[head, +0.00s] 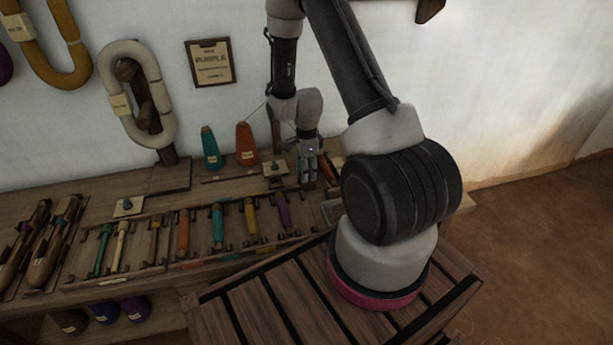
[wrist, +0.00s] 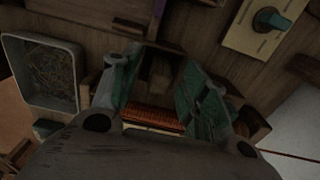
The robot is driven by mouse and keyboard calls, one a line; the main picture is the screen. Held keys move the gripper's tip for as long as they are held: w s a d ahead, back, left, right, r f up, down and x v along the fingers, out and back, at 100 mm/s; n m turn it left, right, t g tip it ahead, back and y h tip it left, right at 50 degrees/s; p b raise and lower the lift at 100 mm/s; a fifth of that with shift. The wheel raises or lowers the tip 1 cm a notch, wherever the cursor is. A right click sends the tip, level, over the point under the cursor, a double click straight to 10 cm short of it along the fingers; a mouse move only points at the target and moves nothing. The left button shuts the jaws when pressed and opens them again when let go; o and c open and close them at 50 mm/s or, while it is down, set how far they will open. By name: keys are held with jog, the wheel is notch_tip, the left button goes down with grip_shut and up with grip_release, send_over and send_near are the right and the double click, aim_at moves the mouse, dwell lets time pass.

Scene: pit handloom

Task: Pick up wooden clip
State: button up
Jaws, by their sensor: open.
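My gripper (head: 308,178) is open and points down over the right end of the shelf in the head view. In the wrist view my gripper (wrist: 162,72) has its two green-lined fingers apart. A brown wooden piece (wrist: 160,78), which may be the wooden clip, shows between the fingers. A ridged orange-brown piece (wrist: 152,119) lies nearer the palm. I cannot tell whether the fingers touch either one. The palm hides what is below. In the head view I cannot make out the clip.
A grey tray (wrist: 8,75) with tangled fibre stands left of my gripper in the wrist view. A pale plate with a teal knob (wrist: 272,20) is at upper right. Orange (head: 246,143) and teal (head: 211,148) cones stand behind. Several coloured bobbins lie in the rack (head: 150,268).

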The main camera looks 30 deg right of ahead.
jog(key=shift+f, duration=0.25)
jog(key=c, duration=0.9)
jog(key=shift+o, duration=0.2)
